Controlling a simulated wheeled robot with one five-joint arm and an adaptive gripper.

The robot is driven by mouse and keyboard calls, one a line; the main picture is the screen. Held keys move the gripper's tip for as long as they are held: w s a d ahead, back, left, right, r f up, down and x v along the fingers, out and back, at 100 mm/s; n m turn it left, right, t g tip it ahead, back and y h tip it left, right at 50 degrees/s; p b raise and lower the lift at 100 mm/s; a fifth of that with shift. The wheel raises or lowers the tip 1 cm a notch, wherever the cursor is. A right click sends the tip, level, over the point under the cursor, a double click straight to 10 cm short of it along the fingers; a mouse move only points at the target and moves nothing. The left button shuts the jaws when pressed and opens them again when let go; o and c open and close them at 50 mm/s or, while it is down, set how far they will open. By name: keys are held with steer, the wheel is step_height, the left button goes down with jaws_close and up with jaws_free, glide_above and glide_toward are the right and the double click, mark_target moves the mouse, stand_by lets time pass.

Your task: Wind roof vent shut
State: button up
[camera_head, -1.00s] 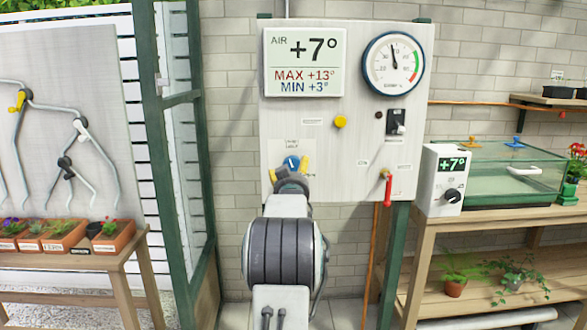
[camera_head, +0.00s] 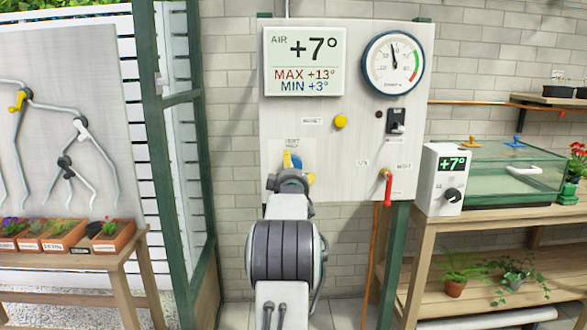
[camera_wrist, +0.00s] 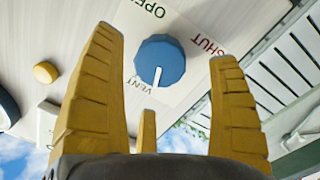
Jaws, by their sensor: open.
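A round blue knob (camera_wrist: 160,60) with a white pointer line sits on a pale plate on the panel. The plate reads OPEN, SHUT and VENT. In the wrist view the pointer aims down the picture, beside VENT and away from OPEN and SHUT.
The panel also bears a yellow button (camera_head: 340,121), a black switch (camera_head: 397,121), a red lever (camera_head: 387,187) and a round gauge (camera_head: 393,64). Cranked handles (camera_head: 75,135) hang on a board at left. A bench with a glass case (camera_head: 505,170) stands at right.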

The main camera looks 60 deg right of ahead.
steer(key=shift+p+x, duration=0.55)
steer(key=shift+x, duration=1.95)
steer(key=shift+f, duration=0.2)
steer(key=c, duration=1.2)
